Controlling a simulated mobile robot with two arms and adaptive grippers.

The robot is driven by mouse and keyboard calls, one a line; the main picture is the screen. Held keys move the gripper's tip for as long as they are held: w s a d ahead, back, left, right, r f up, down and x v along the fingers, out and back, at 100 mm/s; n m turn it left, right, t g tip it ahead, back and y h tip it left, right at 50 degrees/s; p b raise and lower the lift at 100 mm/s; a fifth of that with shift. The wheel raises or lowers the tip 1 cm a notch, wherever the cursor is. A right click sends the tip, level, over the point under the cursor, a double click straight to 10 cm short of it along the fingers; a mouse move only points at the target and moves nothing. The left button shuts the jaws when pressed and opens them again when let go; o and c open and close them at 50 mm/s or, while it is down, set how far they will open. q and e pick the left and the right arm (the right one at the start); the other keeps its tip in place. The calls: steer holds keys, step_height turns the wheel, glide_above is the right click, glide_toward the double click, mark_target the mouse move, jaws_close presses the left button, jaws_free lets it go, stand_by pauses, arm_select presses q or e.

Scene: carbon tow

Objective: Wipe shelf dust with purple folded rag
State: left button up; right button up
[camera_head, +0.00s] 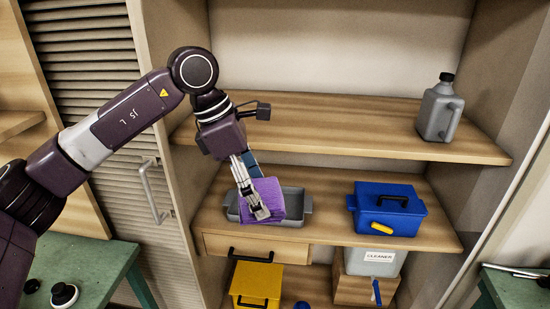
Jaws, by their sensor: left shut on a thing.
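The purple folded rag (272,193) is held by my left gripper (259,212), whose fingers are shut on it. The rag hangs over a grey tray (293,221) on the middle wooden shelf. I cannot tell whether the rag touches the tray. The upper wooden shelf (340,124) is above and behind, and its middle is bare. The middle shelf (333,229) bears the tray and a blue box. No dust can be made out clearly on either shelf. My right gripper is not in view.
A grey jug (439,108) with a black cap stands at the right of the upper shelf. The blue box (388,207) with a yellow latch stands right of the tray. Below are a yellow box (257,282) and a cleaner container (374,261). A green table (88,267) is at left.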

arm_select(q)
steer(key=s+a+f+m+g+y, duration=0.2)
steer(key=s+a+f+m, duration=0.3)
steer(key=s+f+m, duration=0.2)
steer(key=s+a+f+m+g+y, duration=0.2)
steer(key=s+a+f+m, duration=0.3)
steer(key=s+m, duration=0.5)
step_height(320, 180, down, 2)
steer(key=m+g, duration=0.1)
steer(key=m, duration=0.2)
steer(key=shift+s+a+m, duration=0.3)
steer(key=shift+s+m, duration=0.1)
steer(key=shift+f, duration=0.15)
